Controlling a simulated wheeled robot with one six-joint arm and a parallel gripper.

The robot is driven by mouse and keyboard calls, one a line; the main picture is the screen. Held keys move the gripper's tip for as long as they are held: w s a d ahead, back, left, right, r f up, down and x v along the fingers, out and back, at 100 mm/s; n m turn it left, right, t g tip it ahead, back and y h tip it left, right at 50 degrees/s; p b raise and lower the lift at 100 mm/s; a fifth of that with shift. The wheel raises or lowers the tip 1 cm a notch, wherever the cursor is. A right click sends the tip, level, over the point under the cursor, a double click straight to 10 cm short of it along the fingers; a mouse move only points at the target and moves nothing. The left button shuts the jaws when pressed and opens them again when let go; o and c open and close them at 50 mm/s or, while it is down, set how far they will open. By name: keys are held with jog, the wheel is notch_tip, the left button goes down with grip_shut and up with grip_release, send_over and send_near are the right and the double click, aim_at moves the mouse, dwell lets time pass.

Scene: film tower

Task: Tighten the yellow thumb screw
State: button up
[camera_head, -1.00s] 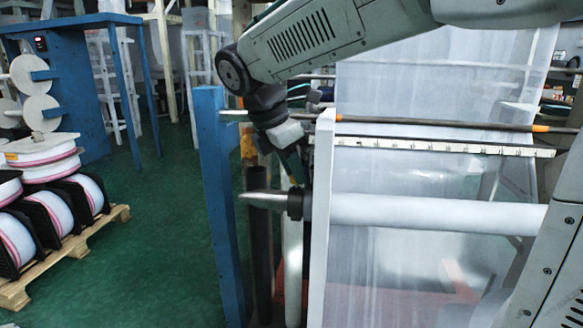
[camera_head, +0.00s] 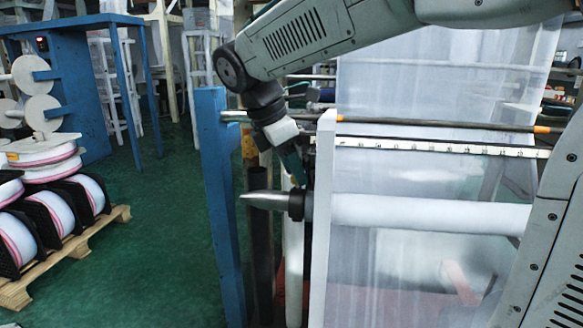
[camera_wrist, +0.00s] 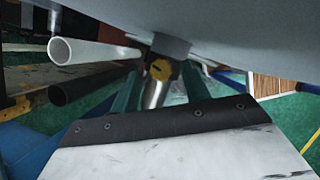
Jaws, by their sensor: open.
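The yellow thumb screw (camera_wrist: 160,69) shows in the wrist view as a small yellow knob with a dark mark. It sits at the collar beside a tapered metal shaft end (camera_wrist: 154,94). In the head view I see the black collar (camera_head: 296,205) and pointed shaft end (camera_head: 262,200), but I cannot make out the screw. My gripper (camera_head: 294,168) points down just above the collar. In the wrist view my gripper (camera_wrist: 162,88) is open, with one green finger on each side of the screw's line. Whether either finger touches the screw cannot be told.
A blue post (camera_head: 218,190) stands left of the shaft end. A white upright plate (camera_head: 322,215) stands right of the collar, with the white film roll (camera_head: 420,212) behind it. Wrapped spools (camera_head: 45,225) sit on a pallet at the left. Green floor lies open between.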

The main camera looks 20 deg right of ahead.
jog(key=v, duration=0.7)
jog(key=shift+r, duration=0.25)
